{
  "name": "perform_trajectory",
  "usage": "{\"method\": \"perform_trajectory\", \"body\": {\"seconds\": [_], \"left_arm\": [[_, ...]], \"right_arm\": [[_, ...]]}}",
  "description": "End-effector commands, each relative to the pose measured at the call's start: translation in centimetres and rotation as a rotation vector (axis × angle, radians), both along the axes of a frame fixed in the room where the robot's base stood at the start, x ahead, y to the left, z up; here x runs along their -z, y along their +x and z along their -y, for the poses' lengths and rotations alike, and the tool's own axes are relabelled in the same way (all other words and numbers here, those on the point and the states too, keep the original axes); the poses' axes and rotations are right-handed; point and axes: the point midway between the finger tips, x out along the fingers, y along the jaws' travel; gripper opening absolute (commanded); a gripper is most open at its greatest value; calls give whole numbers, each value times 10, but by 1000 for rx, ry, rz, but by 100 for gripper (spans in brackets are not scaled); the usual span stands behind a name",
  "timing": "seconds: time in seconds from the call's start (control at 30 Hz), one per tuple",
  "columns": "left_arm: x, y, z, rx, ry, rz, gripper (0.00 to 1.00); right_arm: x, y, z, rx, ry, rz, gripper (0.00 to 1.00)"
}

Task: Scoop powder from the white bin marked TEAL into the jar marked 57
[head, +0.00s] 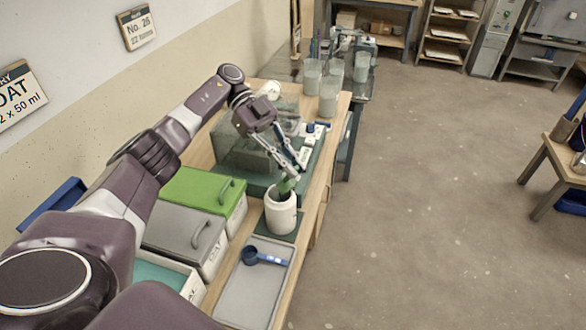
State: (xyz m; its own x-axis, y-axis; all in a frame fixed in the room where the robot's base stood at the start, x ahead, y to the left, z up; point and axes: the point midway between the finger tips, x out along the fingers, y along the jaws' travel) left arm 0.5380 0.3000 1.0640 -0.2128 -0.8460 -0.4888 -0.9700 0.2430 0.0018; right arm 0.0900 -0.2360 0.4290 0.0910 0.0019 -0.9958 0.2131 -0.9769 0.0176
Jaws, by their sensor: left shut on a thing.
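A white jar (281,215) stands upright on a dark green mat near the table's right edge; I cannot read a number on it. My left gripper (291,173) is above the jar and shut on a green tool (287,187), probably a scoop. The tool's lower end is at or inside the jar's mouth and hidden by its rim. An open white bin (193,286) with teal contents is at the lower left, partly cut off by my arm; its label is not readable. My right gripper is not in view.
A grey-lidded bin (183,231) and a green-lidded bin (198,190) stand left of the jar. A grey tray (235,300) in front holds a dark blue scoop (251,256). A clear box (240,146) and cloudy containers (329,98) are behind.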

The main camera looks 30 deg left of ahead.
Motion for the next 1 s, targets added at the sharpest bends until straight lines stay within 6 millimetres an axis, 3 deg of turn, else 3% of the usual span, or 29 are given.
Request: {"method": "perform_trajectory", "body": {"seconds": [0.5,1.0], "left_arm": [[-4,2,-10,5,-110,-31,0],[-7,3,-13,1,-124,-29,0]], "right_arm": [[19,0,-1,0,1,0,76],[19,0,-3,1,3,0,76]]}}
